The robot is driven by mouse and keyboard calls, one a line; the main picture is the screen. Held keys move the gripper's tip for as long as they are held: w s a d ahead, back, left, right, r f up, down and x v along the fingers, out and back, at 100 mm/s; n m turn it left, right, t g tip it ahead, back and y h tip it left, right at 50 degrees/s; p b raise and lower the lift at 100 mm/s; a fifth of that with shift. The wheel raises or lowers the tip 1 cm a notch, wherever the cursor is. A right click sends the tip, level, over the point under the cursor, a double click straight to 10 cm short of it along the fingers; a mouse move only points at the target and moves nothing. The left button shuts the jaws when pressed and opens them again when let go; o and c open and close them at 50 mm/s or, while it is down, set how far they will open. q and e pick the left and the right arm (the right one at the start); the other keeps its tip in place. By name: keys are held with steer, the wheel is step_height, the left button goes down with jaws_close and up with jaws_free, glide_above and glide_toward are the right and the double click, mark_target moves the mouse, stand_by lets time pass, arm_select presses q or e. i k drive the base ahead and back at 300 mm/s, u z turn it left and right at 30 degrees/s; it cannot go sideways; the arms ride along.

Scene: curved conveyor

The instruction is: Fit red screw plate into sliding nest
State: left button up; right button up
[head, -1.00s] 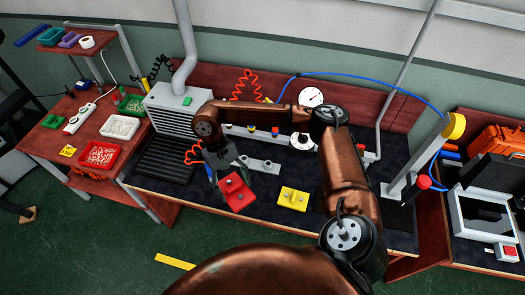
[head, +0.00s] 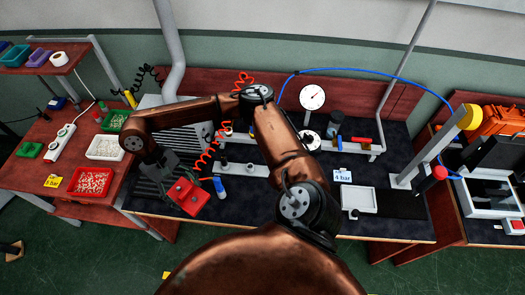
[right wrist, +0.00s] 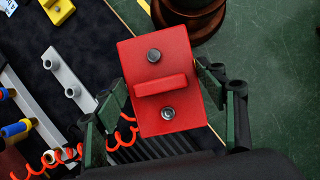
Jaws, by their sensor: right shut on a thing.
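The red screw plate (head: 187,197) is a red block with a raised bar and two round screw heads, clearest in the right wrist view (right wrist: 158,115). My right gripper (head: 170,178) is shut on it and holds it tilted near the bench's front edge, at the left. In the right wrist view a finger of my right gripper (right wrist: 162,98) lies along each side of the plate. A light grey bar with round studs (right wrist: 68,82) lies on the bench, apart from the plate. I cannot tell which part is the sliding nest. My left gripper is out of view.
A yellow plate (right wrist: 57,9) lies on the black mat. A red bin (head: 91,183) and a white bin (head: 106,147) stand on the left table. A white tray (head: 358,199) is on the bench at right. A coiled red hose (head: 208,155) hangs close behind the gripper.

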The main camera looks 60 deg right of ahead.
mark_target(354, 199)
steer(key=i, duration=1.45)
steer(key=z, duration=2.75)
